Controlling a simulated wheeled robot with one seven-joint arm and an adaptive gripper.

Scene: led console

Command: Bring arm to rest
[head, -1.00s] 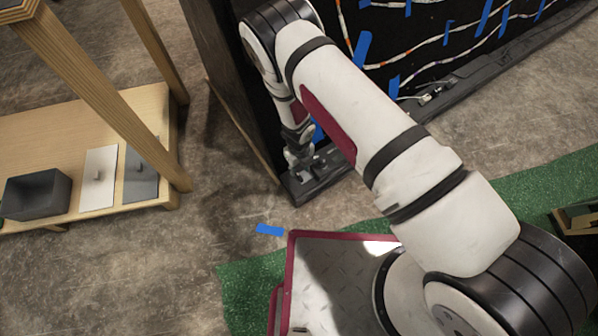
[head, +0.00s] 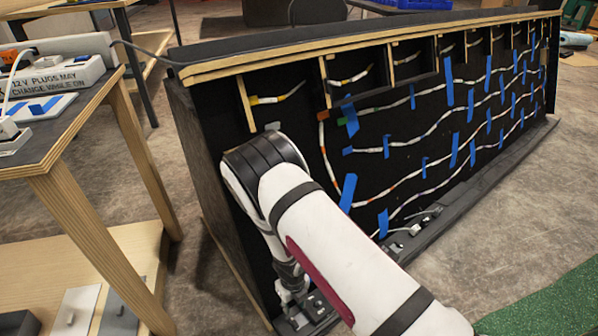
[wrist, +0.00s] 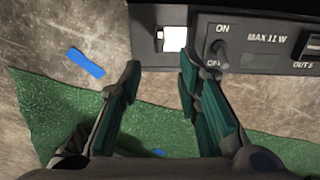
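My arm (head: 330,245) reaches out from the lower right in the head view, bends at the elbow in front of the black console's left end, and runs down toward the console's base. My gripper (wrist: 158,75) shows in the wrist view with its two green-padded fingers apart and nothing between them. Its fingertips are near the edge of a dark control box (wrist: 260,45) marked "ON" and "MAX 11 W". A lit white square (wrist: 174,38) and a toggle switch (wrist: 219,52) are on that box. Whether a finger touches the box cannot be told.
The black console (head: 400,130) carries wires held by blue tape. A wooden table (head: 60,150) with a power strip (head: 55,76) stands at the left, a lower shelf (head: 40,255) beneath. Green mat (head: 550,305) lies at lower right. Concrete floor (head: 585,160) is clear at the right.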

